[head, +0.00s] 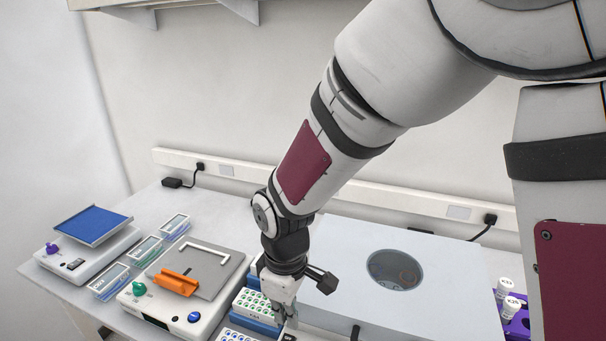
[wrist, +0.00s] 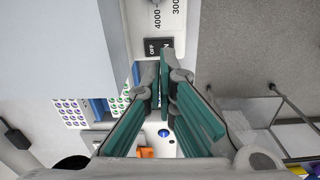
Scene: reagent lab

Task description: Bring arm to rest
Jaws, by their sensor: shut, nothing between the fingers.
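My gripper (head: 287,318) hangs from my arm, pointing down over the bench, near the front of the tube racks in the head view. In the wrist view my gripper (wrist: 163,78) shows its teal-lined fingers closed together at the tips, with nothing held between them. Beyond the tips lies a white panel with a black OFF switch (wrist: 152,47) and printed numbers. My arm reaches across the head view from the upper right, bent downward at the wrist.
A grey box with a round opening (head: 395,270) stands right of my gripper. A tube rack (head: 257,304) is close on its left. Further left are a device with an orange clamp (head: 176,282) and a blue-topped device (head: 94,224). A purple rack (head: 518,322) holds white-capped bottles at right.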

